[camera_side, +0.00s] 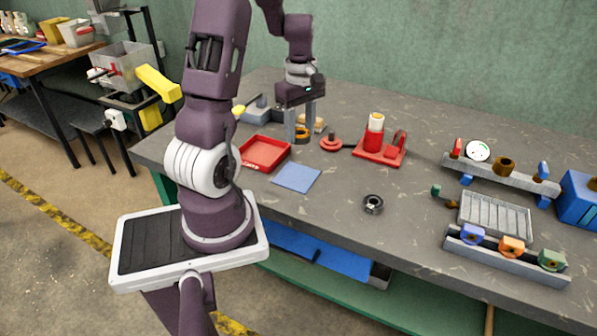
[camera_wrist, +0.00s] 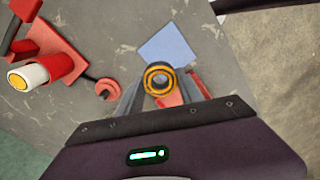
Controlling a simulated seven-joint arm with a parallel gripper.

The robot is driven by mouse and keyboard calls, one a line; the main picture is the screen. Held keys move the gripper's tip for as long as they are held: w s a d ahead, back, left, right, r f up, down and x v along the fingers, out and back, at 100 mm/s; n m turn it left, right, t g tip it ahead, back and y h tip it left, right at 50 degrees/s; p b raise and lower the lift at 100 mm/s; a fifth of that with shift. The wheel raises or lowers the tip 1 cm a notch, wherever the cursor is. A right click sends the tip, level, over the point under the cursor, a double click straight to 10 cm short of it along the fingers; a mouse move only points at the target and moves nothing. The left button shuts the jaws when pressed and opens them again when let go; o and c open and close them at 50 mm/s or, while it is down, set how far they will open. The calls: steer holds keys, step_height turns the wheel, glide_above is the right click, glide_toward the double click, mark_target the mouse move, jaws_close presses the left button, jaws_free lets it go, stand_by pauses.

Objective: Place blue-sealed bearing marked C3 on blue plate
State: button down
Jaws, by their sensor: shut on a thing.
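My gripper (camera_side: 301,130) is shut on an orange-ringed bearing (camera_wrist: 159,79), which sits between the two fingertips in the wrist view. The same bearing also shows low between the fingers in the side view. Its ring looks orange, not blue, and no marking can be read. A flat blue plate (camera_side: 297,177) lies bare on the bench, in front of the gripper; it also shows in the wrist view (camera_wrist: 168,46), beyond the bearing. A dark bearing (camera_side: 372,204) lies apart on the bench, right of the plate; its seal colour and marking are unclear.
A red tray (camera_side: 264,153) lies left of the plate. A red disc with a knob (camera_side: 330,143) and a red stand with a red-and-white cylinder (camera_side: 376,135) are right of the gripper. Fixtures and a ribbed tray (camera_side: 495,215) fill the right side. Bench around the dark bearing is clear.

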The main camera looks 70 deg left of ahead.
mark_target(297, 176)
steer(key=shift+s+d+f+n, duration=0.3)
steer(key=shift+s+d+f, duration=0.5)
steer(key=shift+f, duration=0.15)
step_height(297, 176, down, 8)
steer(key=shift+a+f, duration=0.1)
steer(key=shift+f, duration=0.1)
steer(key=c, duration=0.8)
jaws_free()
steer(key=shift+f, duration=0.1)
steer(key=shift+o, duration=0.2)
